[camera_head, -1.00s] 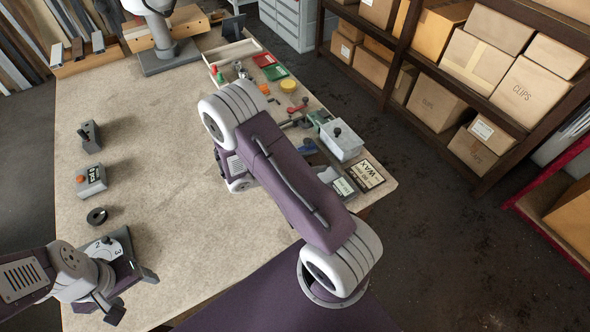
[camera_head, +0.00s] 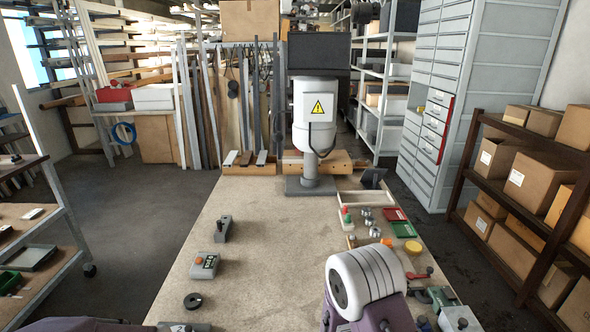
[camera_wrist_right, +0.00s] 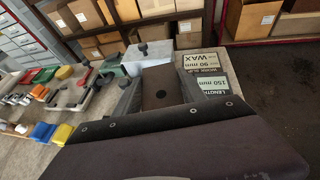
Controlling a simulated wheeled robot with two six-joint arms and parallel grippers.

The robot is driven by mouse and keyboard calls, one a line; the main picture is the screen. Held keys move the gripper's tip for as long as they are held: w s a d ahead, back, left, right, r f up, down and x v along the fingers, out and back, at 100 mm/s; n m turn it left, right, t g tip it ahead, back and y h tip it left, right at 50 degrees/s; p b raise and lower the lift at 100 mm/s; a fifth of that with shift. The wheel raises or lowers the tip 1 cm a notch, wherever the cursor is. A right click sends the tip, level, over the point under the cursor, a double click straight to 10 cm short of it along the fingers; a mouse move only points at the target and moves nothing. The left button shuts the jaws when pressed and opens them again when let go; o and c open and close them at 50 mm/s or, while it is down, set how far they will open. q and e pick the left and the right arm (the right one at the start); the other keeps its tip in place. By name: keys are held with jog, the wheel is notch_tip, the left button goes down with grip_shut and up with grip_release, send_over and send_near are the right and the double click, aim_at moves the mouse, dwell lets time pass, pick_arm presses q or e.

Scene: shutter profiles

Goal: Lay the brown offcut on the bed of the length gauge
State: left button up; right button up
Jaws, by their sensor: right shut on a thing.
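In the right wrist view my right gripper (camera_wrist_right: 158,92) is shut on a brown block with a dark round hole, which looks like the brown offcut (camera_wrist_right: 160,76). The block sits between the two grey fingers, and its underside is hidden. Behind it stands a pale grey box with a black knob (camera_wrist_right: 184,67). Printed cards (camera_wrist_right: 212,83) lie to its right, one with "LENGTH" and "150 mm". I cannot tell which fixture is the length gauge, and no bed is clearly seen. My left gripper is outside the head view.
A white machine (camera_head: 316,115) stands at the table's far end. Trays and small parts crowd the right edge. The middle of the tabletop (camera_head: 275,245) is bare.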

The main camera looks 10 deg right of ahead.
jog(key=w+a+f+n+t+y, duration=0.1)
jog(key=a+n+t, duration=0.1)
jog(key=a, duration=0.3)
jog(key=w+a+f+n+t+y, duration=0.1)
jog(key=a+n+t, duration=0.1)
jog(key=a, duration=0.4)
jog(key=w+a+f+n+t, duration=0.1)
jog(key=a+n+t, duration=0.1)
jog(key=a, duration=0.3)
jog(key=shift+w+a+f+n+t+y, duration=0.15)
jog(key=shift+f+n+t+y, duration=0.2)
jog(key=shift+t, duration=0.25)
jog(key=shift+a+f, duration=0.15)
jog(key=shift+a, duration=0.05)
jog(key=shift+w, duration=0.1)
